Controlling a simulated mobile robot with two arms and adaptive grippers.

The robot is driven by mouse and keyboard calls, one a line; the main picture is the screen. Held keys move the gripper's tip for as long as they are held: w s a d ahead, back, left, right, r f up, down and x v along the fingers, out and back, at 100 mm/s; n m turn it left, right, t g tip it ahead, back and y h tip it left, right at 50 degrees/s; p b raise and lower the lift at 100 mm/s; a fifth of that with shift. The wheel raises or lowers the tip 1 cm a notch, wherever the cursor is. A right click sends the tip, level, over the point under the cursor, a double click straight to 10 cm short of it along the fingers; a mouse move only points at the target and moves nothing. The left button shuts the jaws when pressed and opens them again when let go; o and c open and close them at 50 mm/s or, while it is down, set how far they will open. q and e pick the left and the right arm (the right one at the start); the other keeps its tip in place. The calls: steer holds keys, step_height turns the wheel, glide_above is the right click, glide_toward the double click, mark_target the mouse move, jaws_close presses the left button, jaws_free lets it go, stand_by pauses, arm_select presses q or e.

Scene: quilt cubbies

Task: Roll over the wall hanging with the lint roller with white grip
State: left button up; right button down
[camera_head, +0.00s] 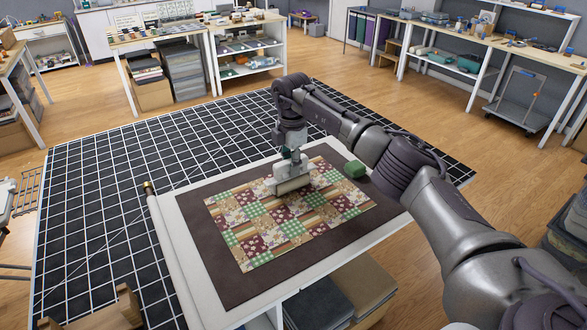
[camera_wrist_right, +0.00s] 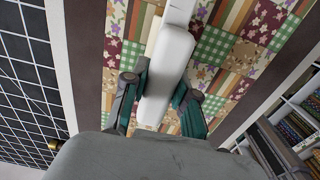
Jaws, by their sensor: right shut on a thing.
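The wall hanging (camera_head: 248,243) lies flat on the table, a patchwork of floral, green checked and striped squares with a dark brown border. The same patchwork fills the top of the right wrist view (camera_wrist_right: 265,22). My right gripper (camera_head: 287,163) is over its upper middle, pointing down. It is shut on the lint roller with white grip (camera_head: 293,185), whose pale roller is at the patchwork's surface; I cannot tell if it touches. In the right wrist view the white grip (camera_wrist_right: 166,75) sits between the green-padded fingers. My left gripper is not in view.
A green block (camera_head: 354,169) sits on the brown border right of the patchwork. A pale rolled tube (camera_head: 165,235) lies along the left edge. A black gridded surface (camera_head: 100,200) spreads left and behind. Folded cloths (camera_head: 320,300) fill cubbies below the front edge.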

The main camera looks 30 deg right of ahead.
steer(key=shift+f, duration=0.1)
steer(key=shift+w+b, duration=0.55)
steer(key=shift+w, duration=0.55)
steer(key=shift+w+a+b, duration=0.1)
steer(key=shift+w+b, duration=0.6)
steer(key=shift+w, duration=0.05)
